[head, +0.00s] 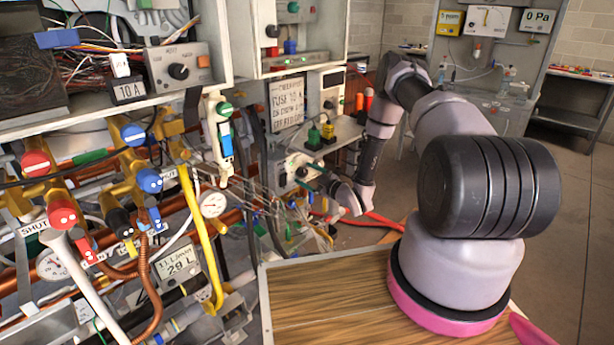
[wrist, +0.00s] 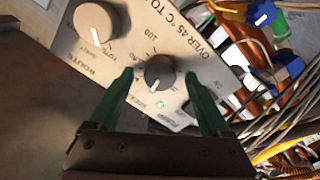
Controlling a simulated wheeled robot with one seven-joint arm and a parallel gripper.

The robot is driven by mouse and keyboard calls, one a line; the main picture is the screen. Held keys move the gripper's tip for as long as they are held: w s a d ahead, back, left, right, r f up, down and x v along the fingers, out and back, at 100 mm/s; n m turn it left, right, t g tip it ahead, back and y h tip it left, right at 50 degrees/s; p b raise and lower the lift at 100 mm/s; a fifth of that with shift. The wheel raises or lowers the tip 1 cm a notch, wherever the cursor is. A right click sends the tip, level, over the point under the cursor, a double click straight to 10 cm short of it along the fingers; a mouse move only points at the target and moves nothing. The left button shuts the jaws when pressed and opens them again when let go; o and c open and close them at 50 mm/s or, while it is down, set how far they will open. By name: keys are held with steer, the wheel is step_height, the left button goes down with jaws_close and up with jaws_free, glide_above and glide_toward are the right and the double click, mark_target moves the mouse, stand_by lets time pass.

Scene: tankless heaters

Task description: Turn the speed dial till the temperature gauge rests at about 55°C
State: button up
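In the wrist view a tilted beige control panel (wrist: 190,45) carries a small dark grey dial (wrist: 159,72) with a white pointer mark and a scale around it. The lettering by it is partly hidden, seeming to include "SPEED". My gripper (wrist: 159,77) is open. Its two green fingers stand on either side of this dial, with a small gap at each side. In the head view my gripper (head: 318,176) is at the same panel (head: 296,160), mostly seen from behind. A round white gauge (head: 213,204) is on the pipework; its reading and unit are too small to tell.
A larger knob (wrist: 98,22) is on the panel, up and left of the small dial. A green light (wrist: 160,104) shows below it. Wires and pipes crowd the right. Another round gauge (head: 50,265) is low left. A wooden tabletop (head: 330,290) lies in front.

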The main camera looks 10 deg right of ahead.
steer(key=v, duration=1)
steer(key=shift+s+d, duration=0.25)
steer(key=shift+s, duration=0.1)
steer(key=shift+d, duration=0.1)
